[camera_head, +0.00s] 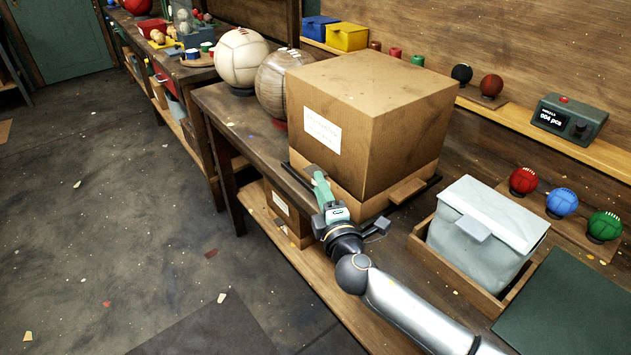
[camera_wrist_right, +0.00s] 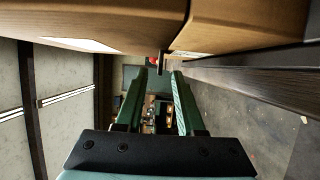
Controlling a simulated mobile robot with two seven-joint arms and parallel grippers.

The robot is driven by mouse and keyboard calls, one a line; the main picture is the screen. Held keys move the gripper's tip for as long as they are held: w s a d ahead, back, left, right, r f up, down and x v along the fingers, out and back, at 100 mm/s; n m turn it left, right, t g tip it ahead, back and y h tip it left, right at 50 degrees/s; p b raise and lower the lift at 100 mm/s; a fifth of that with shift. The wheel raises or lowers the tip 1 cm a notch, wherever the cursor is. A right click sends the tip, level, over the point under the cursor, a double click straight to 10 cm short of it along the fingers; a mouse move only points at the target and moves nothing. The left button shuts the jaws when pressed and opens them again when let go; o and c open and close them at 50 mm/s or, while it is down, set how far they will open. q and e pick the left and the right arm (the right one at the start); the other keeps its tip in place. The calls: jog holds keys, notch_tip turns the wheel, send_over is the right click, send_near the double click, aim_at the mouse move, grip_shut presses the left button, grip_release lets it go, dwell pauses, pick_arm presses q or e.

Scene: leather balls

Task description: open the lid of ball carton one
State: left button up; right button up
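A large brown cardboard carton (camera_head: 370,115) with a white label stands on the wooden bench. I take it for ball carton one, though its label is too blurred to read. Its deep lid sits down over a lower base (camera_head: 350,205), with a seam near the bottom. My right gripper (camera_head: 318,178) is at the carton's front lower corner, near the seam. In the right wrist view its green fingers (camera_wrist_right: 158,85) are apart with nothing between them, and the carton wall (camera_wrist_right: 110,20) runs close above them. I cannot tell whether they touch.
A grey-white lidded box (camera_head: 480,235) stands in a wooden tray right of the carton. Red, blue and green balls (camera_head: 562,202) lie behind it. Two large balls (camera_head: 241,58) stand left of the carton. A counter device (camera_head: 568,120) is on the back ledge. The floor at left is open.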

jog(key=x, duration=0.2)
jog(key=shift+w+a+f+b, duration=0.15)
jog(key=shift+w+b, duration=0.2)
jog(key=shift+b, duration=0.05)
jog(key=shift+w+a, duration=0.1)
jog(key=shift+w, duration=0.25)
jog(key=shift+w+a, duration=0.1)
jog(key=shift+w, duration=0.25)
pick_arm(q)
jog(key=shift+w+d, duration=0.7)
jog(key=shift+w, duration=0.15)
pick_arm(e)
jog(key=c, duration=0.5)
grip_shut()
pick_arm(q)
jog(key=shift+s+f, duration=0.15)
jog(key=shift+s, duration=0.1)
jog(key=shift+a, duration=0.1)
